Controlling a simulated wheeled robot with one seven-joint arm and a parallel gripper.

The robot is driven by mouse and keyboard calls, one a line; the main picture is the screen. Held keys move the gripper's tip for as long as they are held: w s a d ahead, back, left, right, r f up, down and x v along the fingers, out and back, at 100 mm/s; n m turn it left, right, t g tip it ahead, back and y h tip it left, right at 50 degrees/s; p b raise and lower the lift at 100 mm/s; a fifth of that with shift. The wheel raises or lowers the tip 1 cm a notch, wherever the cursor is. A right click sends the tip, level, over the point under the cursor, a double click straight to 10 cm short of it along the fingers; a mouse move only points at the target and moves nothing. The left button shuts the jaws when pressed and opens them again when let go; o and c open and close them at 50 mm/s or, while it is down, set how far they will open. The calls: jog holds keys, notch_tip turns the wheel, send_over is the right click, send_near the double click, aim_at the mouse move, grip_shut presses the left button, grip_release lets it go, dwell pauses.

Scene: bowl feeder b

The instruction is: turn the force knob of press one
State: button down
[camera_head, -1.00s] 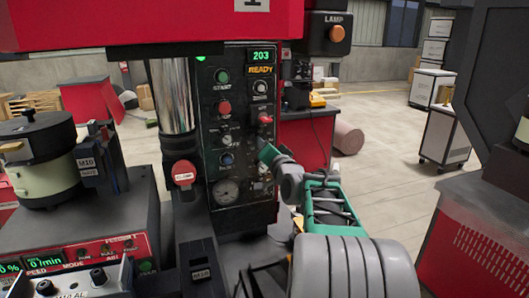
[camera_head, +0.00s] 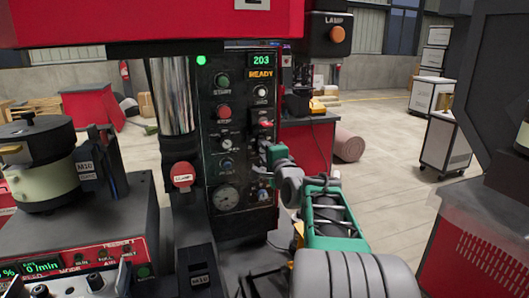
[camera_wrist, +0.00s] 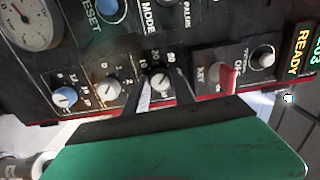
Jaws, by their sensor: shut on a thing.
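Press one's dark control panel (camera_head: 237,205) stands upright in the middle of the head view, with a green 203 display and READY lit. My gripper (camera_head: 266,147) reaches its right column from the right. In the wrist view my gripper's (camera_wrist: 162,92) two dark fingers stand on either side of a small silver knob (camera_wrist: 160,81), shut on it. Its scale shows numbers such as 10 and 80. Its name is not readable, so I cannot confirm it is the force knob. The head view hides this knob behind my fingers.
Beside the held knob are a grey knob (camera_wrist: 109,89), a blue knob (camera_wrist: 65,97) and a red-levered switch (camera_wrist: 227,77). A gauge (camera_head: 226,197) sits low on the panel. A bowl feeder (camera_head: 45,165) stands far left.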

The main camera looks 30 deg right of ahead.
dwell(0.3)
jog(key=c, duration=1.1)
grip_release()
jog(key=shift+o, duration=0.2)
jog(key=shift+s, duration=0.1)
jog(key=b+v, duration=0.1)
jog(key=v, duration=0.6)
jog(key=shift+s+b, duration=0.35)
